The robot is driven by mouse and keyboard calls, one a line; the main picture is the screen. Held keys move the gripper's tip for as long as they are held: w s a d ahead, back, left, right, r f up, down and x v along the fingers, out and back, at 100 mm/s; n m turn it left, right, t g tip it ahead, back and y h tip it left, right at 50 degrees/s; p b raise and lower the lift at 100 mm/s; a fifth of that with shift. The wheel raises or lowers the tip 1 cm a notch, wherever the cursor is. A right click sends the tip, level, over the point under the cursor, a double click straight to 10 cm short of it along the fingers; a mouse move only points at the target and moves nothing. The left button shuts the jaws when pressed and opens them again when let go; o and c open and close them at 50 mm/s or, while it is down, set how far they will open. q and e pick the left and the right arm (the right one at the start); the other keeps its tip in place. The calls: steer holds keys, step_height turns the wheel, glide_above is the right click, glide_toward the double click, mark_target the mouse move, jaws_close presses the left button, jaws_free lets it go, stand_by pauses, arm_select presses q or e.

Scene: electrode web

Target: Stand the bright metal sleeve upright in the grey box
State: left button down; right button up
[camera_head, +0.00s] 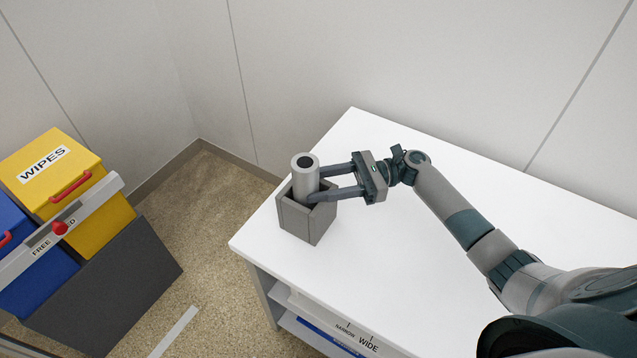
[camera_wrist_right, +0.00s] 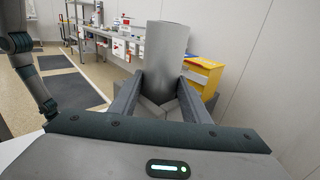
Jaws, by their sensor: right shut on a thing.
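The bright metal sleeve (camera_head: 305,173) is a grey cylinder with a dark bore at its top. It stands upright with its lower part inside the grey box (camera_head: 305,224), an open-topped box on the white table. My right gripper (camera_head: 314,184) is shut on the sleeve, with its fingers reaching in level from the right at the box rim. In the right wrist view the sleeve (camera_wrist_right: 165,52) rises between the two fingers (camera_wrist_right: 160,92), and part of the box interior shows below it. The sleeve's lower end is hidden. My left gripper is not in view.
The white table (camera_head: 420,270) is clear around the box, which stands near its left end. Shelves marked NARROW and WIDE (camera_head: 345,335) are below the front edge. A yellow WIPES bin (camera_head: 75,190) and a blue bin (camera_head: 40,270) stand at the left. A wall closes the back.

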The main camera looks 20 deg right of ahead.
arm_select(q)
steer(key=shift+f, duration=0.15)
arm_select(e)
steer(key=shift+s+f, duration=0.15)
steer(key=shift+f, duration=0.35)
steer(key=o, duration=1.1)
steer(key=shift+f, duration=0.1)
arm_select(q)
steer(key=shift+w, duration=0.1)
arm_select(e)
steer(key=shift+o, duration=0.2)
steer(key=shift+a+f, duration=0.1)
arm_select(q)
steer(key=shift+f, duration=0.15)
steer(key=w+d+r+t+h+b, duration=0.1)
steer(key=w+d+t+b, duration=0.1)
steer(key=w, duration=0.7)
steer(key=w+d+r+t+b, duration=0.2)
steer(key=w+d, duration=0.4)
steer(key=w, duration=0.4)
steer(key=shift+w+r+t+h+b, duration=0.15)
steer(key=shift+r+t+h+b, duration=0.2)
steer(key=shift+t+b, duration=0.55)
arm_select(e)
steer(key=s+d+r, duration=0.1)
steer(key=d, duration=1.6)
steer(key=shift+s+d+r, duration=0.15)
steer(key=shift+s+d, duration=0.1)
steer(key=shift+s, duration=0.05)
